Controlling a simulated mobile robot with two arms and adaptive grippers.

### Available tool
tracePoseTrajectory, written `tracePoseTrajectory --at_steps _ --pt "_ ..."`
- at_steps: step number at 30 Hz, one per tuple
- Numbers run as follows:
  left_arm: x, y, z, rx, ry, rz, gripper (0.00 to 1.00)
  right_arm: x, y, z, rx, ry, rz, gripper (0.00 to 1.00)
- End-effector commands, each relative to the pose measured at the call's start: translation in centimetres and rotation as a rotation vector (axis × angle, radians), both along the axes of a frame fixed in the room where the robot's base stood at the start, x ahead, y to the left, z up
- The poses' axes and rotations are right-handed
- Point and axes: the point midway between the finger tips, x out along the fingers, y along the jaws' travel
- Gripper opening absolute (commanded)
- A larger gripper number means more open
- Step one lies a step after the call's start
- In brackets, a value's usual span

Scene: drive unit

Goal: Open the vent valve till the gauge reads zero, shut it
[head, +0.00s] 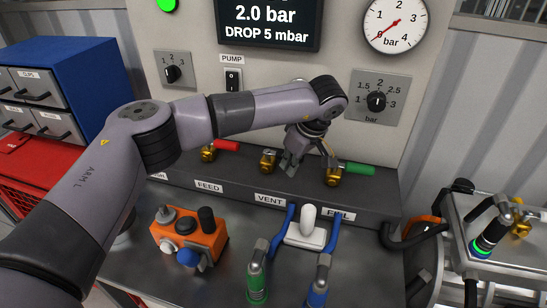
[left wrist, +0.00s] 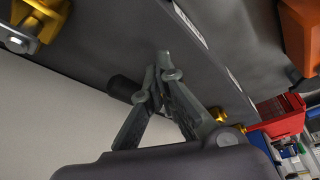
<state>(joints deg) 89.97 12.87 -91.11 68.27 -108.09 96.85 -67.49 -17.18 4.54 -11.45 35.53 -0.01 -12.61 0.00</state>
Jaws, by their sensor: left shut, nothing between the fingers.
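The vent valve (head: 268,160) is a brass valve above the VENT label on the dark manifold, in the middle of the head view. My left gripper (head: 289,168) is shut and empty just right of it; I cannot tell whether they touch. In the left wrist view its fingertips (left wrist: 164,70) are together, and a black handle (left wrist: 122,88) shows partly behind them. The vent valve's handle is hidden in the head view. The round gauge (head: 397,24) has its red needle pointing lower left, at about 0. My right gripper is not in view.
The feed valve with a red handle (head: 226,146) is to the left; the fill valve with a green handle (head: 360,168) is to the right. The display (head: 267,22) reads 2.0 bar, DROP 5 mbar. An orange block (head: 189,237) and hose connectors (head: 257,282) are in front.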

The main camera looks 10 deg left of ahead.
Motion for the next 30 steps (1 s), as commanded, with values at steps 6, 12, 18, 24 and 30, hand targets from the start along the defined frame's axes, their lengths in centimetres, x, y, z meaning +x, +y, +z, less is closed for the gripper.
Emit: tracePoseTrajectory --at_steps 6,12,18,24,30 --pt "-0.3 -0.5 3.1 0.000 -0.001 -0.001 0.00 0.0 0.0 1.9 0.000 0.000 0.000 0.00" --pt "-0.6 -1.0 5.5 -0.001 -0.001 -0.002 0.00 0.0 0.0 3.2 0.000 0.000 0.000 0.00" --pt "-0.8 -1.3 6.6 0.000 0.000 -0.001 0.00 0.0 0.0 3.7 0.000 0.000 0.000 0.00" --pt "-0.8 -1.3 6.5 -0.001 0.001 0.000 0.00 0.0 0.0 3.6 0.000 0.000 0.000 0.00" --pt "-0.8 -1.3 6.7 0.000 0.000 0.000 0.00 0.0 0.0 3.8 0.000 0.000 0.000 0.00"
